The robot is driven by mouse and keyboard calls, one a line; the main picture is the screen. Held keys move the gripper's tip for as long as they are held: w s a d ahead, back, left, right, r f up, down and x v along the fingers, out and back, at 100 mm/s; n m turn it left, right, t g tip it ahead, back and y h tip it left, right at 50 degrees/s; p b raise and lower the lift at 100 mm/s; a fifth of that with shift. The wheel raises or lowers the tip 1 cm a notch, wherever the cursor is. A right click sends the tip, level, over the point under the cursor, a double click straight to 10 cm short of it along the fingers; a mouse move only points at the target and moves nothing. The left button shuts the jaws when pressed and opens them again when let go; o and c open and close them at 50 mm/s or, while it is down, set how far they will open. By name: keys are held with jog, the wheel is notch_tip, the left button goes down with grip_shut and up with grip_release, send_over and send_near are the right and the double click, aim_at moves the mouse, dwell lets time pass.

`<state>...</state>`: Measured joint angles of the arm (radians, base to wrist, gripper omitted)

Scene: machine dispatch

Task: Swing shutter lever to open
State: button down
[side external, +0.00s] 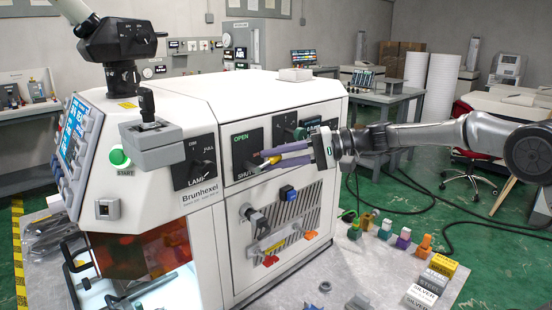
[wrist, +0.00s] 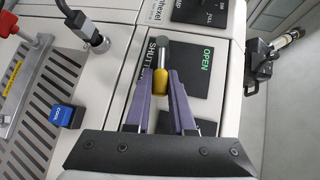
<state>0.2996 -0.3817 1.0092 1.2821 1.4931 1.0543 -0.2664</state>
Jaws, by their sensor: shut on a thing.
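The shutter panel (side external: 240,150) is a black plate on the machine's white front, with OPEN at its top and SHUT lettering at its bottom in the side view. In the wrist view the panel (wrist: 208,85) appears turned, with OPEN at right. The shutter lever (wrist: 160,82) has a yellow sleeve and a grey rounded part. My gripper (wrist: 161,76) has its purple fingers on both sides of the sleeve, shut on it. In the side view my gripper (side external: 264,157) reaches the panel from the right; its fingers mostly hide the lever. The lever's exact angle is hard to tell.
A lamp knob panel (side external: 194,161) is left of the shutter panel. Another dark control panel (side external: 284,128) is close to my fingers. Below are a vented door with a blue button (side external: 288,192) and a metal handle (wrist: 27,75). Small parts stand on the bench at right.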

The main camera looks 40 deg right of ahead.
jog(key=shift+r, duration=0.1)
jog(key=r+n+h, duration=0.1)
jog(key=r+n+g+h, duration=0.1)
jog(key=h, duration=0.1)
jog(key=shift+a, duration=0.4)
jog(key=h, duration=0.1)
jog(key=a+r+n+h, duration=0.1)
jog(key=shift+r+n+g+h, duration=0.1)
jog(key=shift+n+g+h, duration=0.2)
jog(key=a+n+h, duration=0.1)
jog(key=a+r+h, duration=0.1)
jog(key=h, duration=0.1)
jog(key=shift+n, duration=0.4)
jog(key=shift+a+r+n+h, duration=0.1)
jog(key=shift+a+n+h, duration=0.35)
jog(key=shift+h, duration=0.45)
jog(key=shift+a+n+h, duration=0.35)
jog(key=shift+a+h, duration=0.05)
jog(key=shift+h, duration=0.5)
jog(key=shift+g, duration=0.3)
jog(key=c, duration=0.8)
grip_release()
jog(key=shift+o, duration=0.2)
